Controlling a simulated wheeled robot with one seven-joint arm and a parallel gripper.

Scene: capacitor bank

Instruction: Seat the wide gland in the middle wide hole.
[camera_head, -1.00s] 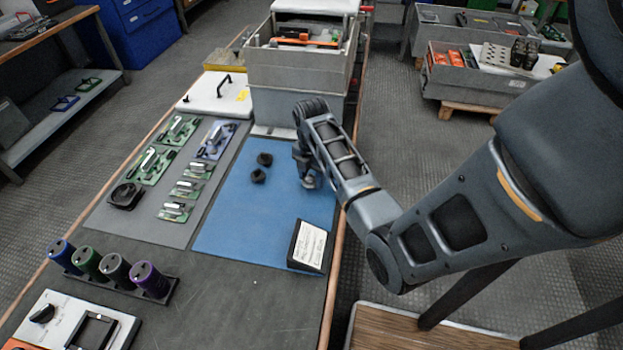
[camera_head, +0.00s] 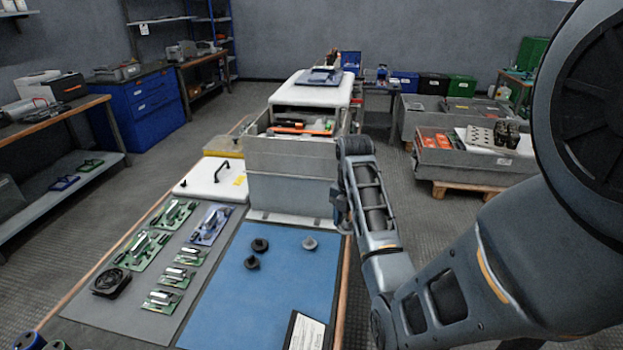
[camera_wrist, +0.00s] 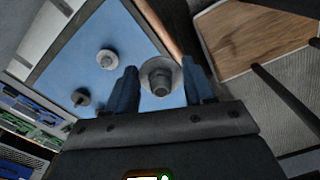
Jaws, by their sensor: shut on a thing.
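My gripper (camera_wrist: 160,87) is shut on a grey gland (camera_wrist: 160,76), which has a round flange and a narrower stub and sits between the two fingers in the wrist view. In the head view my gripper (camera_head: 342,212) is at the right edge of the blue mat, beside the grey crate; the held gland is hidden there. Three other glands stand on the mat: a grey one (camera_head: 310,243) and two dark ones (camera_head: 260,244) (camera_head: 251,262). I cannot make out the middle wide hole in either view.
The blue mat (camera_head: 225,310) is mostly clear. A grey crate (camera_head: 290,165) stands at its far end. Boards lie on a grey mat (camera_head: 205,262) at left; a black-framed card (camera_head: 306,332) lies in front. A plate with several holes (camera_head: 478,139) is in a far-right bin.

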